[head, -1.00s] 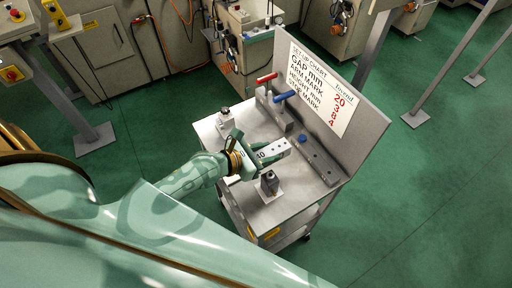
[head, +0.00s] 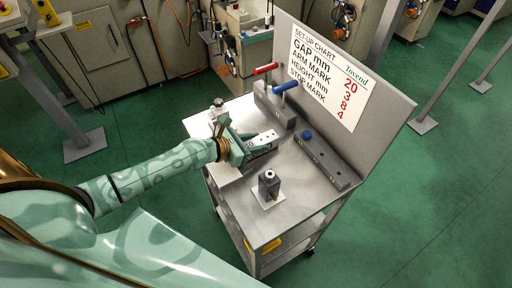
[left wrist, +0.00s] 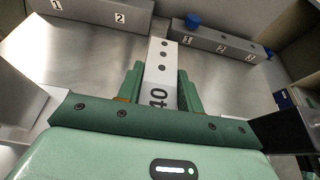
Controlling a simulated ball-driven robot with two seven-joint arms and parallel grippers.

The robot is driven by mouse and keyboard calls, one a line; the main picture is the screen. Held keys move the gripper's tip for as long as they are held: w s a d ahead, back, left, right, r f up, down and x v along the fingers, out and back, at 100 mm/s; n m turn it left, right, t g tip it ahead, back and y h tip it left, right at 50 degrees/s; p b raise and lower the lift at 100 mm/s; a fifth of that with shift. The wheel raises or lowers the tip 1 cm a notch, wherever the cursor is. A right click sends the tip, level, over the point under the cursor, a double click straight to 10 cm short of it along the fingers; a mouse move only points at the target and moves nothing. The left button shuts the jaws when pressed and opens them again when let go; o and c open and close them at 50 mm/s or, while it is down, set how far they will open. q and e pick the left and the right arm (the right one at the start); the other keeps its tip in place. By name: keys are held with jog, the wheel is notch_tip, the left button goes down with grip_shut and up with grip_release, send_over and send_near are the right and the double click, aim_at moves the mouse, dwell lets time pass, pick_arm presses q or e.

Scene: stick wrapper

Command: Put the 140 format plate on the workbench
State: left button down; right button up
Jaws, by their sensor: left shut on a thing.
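The pale 140 format plate (head: 264,138) is held by my left gripper (head: 256,146) over the grey workbench top (head: 238,205). In the left wrist view the plate (left wrist: 161,62) points forward from between the green fingers (left wrist: 158,90). It shows a row of dark holes and the digits "40"; its near end is hidden by the gripper. The left gripper is shut on it. I cannot tell whether the plate touches the top. My right gripper is not in view.
A post block (head: 268,183) stands right of the gripper; another post (head: 217,106) stands behind it. A block with red and blue T-handles (head: 274,103) and a numbered rail (head: 325,162) line the back, before the set-up chart (head: 333,75).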

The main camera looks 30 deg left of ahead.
pick_arm(q)
jog(key=shift+f, duration=0.15)
jog(key=c, duration=1.2)
grip_release()
jog(key=shift+f, duration=0.1)
jog(key=shift+o, duration=1.4)
